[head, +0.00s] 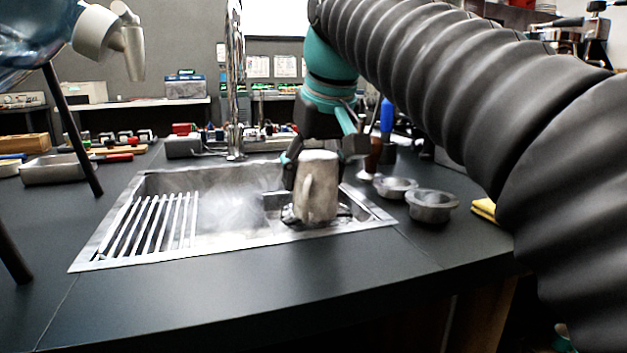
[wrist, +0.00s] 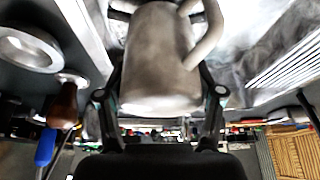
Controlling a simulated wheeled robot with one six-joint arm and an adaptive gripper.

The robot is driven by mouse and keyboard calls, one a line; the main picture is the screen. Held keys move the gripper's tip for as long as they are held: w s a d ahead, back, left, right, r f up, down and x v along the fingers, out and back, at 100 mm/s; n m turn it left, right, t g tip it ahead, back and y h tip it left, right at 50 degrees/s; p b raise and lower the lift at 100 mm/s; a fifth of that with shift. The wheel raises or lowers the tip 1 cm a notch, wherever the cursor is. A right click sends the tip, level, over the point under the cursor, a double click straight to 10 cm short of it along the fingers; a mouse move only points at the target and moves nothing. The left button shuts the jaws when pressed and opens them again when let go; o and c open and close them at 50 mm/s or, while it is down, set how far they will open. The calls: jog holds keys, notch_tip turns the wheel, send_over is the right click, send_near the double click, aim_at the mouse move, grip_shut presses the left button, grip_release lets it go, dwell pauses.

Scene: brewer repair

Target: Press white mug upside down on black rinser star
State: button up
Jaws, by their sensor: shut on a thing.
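The white mug (head: 318,187) looks greyish and is upside down at the right end of the steel sink, its handle toward the front left. In the wrist view the mug (wrist: 160,60) shows its closed, smooth end, with the handle at upper right. My gripper (wrist: 160,92) is shut on the mug, one finger on each side. In the head view my gripper (head: 312,165) reaches the mug from behind. Black parts of the rinser star (head: 290,215) show around the mug's lower edge. The mug hides most of the star, and I cannot tell whether it is pressed down.
The sink (head: 160,183) has a slatted rack (head: 150,225) at left and a tall tap (head: 235,90) behind. Metal bowls (head: 432,206) and a yellow cloth (head: 484,209) lie to the right. A blue-handled tool (wrist: 45,147) shows in the wrist view. The front counter is clear.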

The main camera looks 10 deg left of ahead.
aim_at(313, 154)
jog(key=shift+r, duration=0.1)
dwell(0.4)
jog(key=shift+r+p, duration=1.45)
jog(key=shift+p, duration=0.4)
dwell(0.5)
jog(key=shift+r, duration=2.95)
